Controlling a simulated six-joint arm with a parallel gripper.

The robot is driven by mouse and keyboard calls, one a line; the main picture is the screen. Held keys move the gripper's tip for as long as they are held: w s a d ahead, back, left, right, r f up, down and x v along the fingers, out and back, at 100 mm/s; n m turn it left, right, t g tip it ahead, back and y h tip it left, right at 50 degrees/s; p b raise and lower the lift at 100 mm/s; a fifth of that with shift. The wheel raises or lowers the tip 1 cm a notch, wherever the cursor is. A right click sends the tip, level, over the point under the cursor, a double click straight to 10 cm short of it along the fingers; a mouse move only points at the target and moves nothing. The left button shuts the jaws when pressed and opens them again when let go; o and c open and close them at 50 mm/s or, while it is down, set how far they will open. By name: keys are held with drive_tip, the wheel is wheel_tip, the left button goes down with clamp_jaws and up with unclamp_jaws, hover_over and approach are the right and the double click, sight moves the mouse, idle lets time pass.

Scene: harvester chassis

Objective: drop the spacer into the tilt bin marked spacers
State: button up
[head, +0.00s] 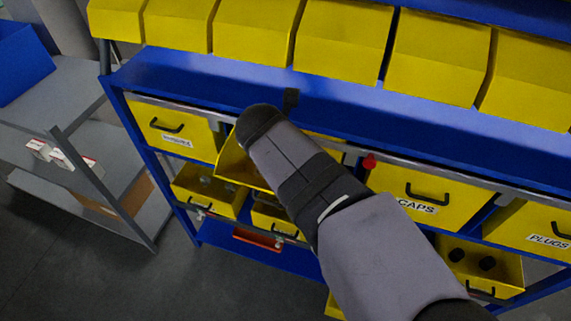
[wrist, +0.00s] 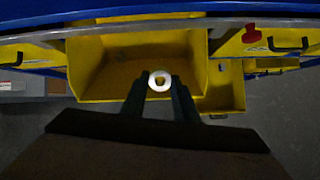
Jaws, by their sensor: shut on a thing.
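The spacer, a small white ring, shows in the wrist view (wrist: 152,80) between the dark fingertips of my gripper (wrist: 160,86). The gripper is shut on it. A yellow tilt bin stands tipped open in the wrist view (wrist: 92,65), and the spacer appears over its opening; the height above it is hard to tell. The same bin shows partly behind my arm in the head view (head: 232,162). Its label is hidden. My arm also hides the spacer and fingers in the head view.
Shut yellow bins flank the open one: a left one with a hard-to-read label (head: 160,125), then CAPS (head: 430,190) and PLUGS (head: 540,228) at right. Lower open bins (head: 208,193) hold parts. A blue shelf (head: 200,75) runs above.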

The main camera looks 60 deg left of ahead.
drive_tip(key=shift+w+a+f+p, duration=0.35)
drive_tip(key=shift+w+a+p, duration=0.15)
drive_tip(key=shift+w+a, duration=0.3)
drive_tip(key=o, duration=1.2)
drive_tip(key=shift+b+v, duration=1.6)
drive_tip(key=shift+v, duration=2.1)
